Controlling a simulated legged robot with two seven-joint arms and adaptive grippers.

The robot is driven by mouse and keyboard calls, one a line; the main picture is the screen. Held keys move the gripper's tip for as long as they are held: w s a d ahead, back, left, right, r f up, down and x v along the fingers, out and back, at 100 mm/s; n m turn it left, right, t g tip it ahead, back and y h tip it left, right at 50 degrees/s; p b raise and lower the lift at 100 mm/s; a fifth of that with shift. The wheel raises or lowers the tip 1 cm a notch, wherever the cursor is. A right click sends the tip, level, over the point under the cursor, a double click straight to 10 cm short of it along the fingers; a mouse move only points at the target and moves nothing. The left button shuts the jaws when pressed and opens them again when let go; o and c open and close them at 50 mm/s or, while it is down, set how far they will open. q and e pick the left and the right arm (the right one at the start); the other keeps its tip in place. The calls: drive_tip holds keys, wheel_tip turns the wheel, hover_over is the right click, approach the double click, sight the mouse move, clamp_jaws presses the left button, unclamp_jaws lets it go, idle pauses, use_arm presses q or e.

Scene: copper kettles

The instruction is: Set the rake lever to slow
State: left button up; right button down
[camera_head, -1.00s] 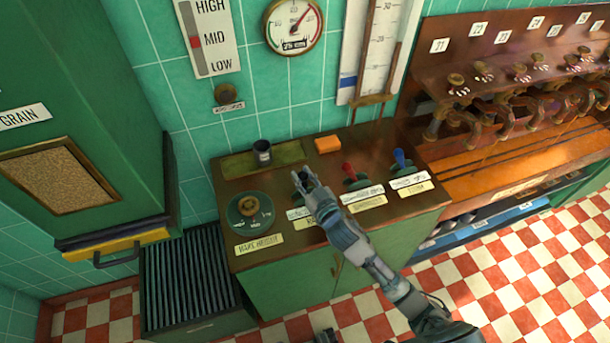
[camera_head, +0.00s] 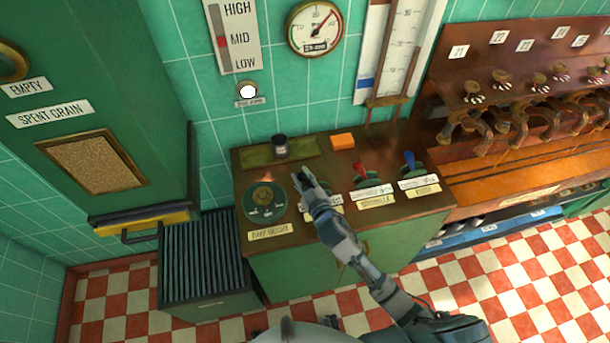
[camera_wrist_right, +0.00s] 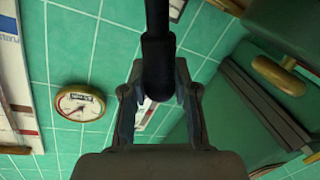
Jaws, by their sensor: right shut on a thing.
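My right gripper (camera_head: 306,184) reaches over the wooden console top and is shut on the black-handled lever. In the right wrist view the black handle (camera_wrist_right: 158,65) stands between the two fingers of my right gripper (camera_wrist_right: 157,90). In the head view the gripper hides most of this lever and part of its label plates, so its setting cannot be read. A red lever (camera_head: 361,171) and a blue lever (camera_head: 409,159) stand to its right, each with plates in front. My left gripper is not clearly in view.
A round dial (camera_head: 264,201) lies left of my gripper. A small dark jar (camera_head: 279,146) and an orange block (camera_head: 342,141) stand behind. A white lamp (camera_head: 248,91) glows on the wall. Brown taps fill the bench at right.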

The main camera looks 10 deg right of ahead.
drive_tip(key=shift+f, duration=0.2)
drive_tip(key=c, duration=1.1)
unclamp_jaws()
drive_tip(key=shift+c, duration=0.2)
drive_tip(key=shift+o, duration=1.4)
drive_tip(key=shift+a, duration=0.1)
drive_tip(key=shift+a+r, duration=0.1)
drive_tip(key=shift+a, duration=0.05)
drive_tip(key=v, duration=1.2)
